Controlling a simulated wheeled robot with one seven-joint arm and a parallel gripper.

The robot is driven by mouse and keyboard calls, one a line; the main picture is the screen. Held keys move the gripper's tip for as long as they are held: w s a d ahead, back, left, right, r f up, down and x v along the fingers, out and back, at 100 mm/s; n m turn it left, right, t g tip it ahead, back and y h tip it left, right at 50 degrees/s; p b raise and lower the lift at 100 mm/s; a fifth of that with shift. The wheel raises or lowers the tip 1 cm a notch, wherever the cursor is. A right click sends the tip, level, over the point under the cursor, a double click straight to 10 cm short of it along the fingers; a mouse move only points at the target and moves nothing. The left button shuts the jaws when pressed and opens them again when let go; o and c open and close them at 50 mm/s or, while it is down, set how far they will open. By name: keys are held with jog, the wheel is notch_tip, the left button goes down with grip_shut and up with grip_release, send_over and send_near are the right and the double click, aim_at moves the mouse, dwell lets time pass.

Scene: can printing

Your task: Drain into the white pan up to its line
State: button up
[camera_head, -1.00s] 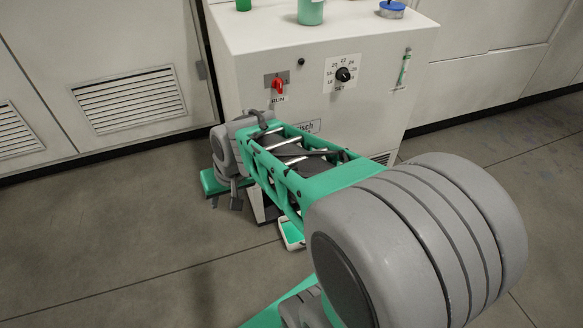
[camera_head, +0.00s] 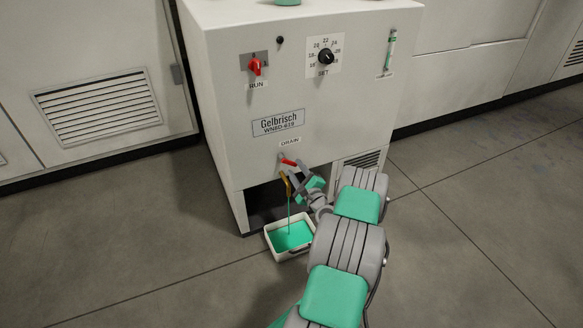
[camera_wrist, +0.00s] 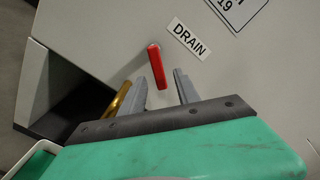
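The white pan (camera_head: 271,246) sits on the floor under the machine's front, with green liquid inside. A thin green stream (camera_head: 289,210) falls into it from the brass spout (camera_head: 285,181). I cannot make out the pan's line or the exact level. The red drain lever (camera_head: 288,162) is above the spout, under the DRAIN label; it also shows in the wrist view (camera_wrist: 157,66). My gripper (camera_head: 296,180) is at the valve. In the wrist view its fingers (camera_wrist: 161,82) are apart, with the lever's lower end between their tips and gaps at both sides.
The machine (camera_head: 221,110) carries a red run switch (camera_head: 255,67), a black set dial (camera_head: 326,57) and a sight gauge (camera_head: 390,50). An open recess (camera_head: 262,204) lies behind the pan. The floor to the left is clear.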

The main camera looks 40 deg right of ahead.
aim_at(292, 164)
jog(key=b+x, duration=0.1)
jog(key=x, duration=0.3)
jog(key=shift+w, duration=0.15)
jog(key=shift+c, duration=0.6)
grip_shut()
